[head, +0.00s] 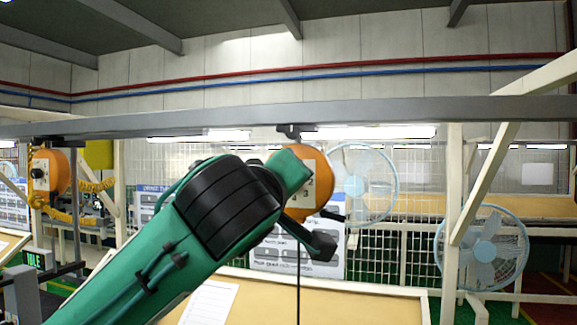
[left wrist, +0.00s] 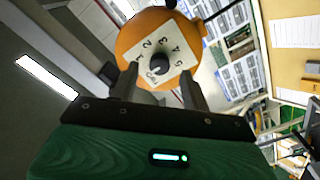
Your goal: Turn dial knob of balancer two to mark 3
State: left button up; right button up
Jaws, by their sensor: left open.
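An orange balancer (head: 322,172) hangs from the overhead rail in the head view, partly hidden behind my left arm. Contact with the knob cannot be made out. My right gripper is not in view.
The grey overhead rail (head: 400,110) crosses above my arm. A tan bench top (head: 350,303) lies below. Fans (head: 483,250) and a wire mesh stand behind.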

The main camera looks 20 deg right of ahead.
pick_arm(q)
jog(key=shift+p+x, duration=0.4)
jog(key=shift+x, duration=0.7)
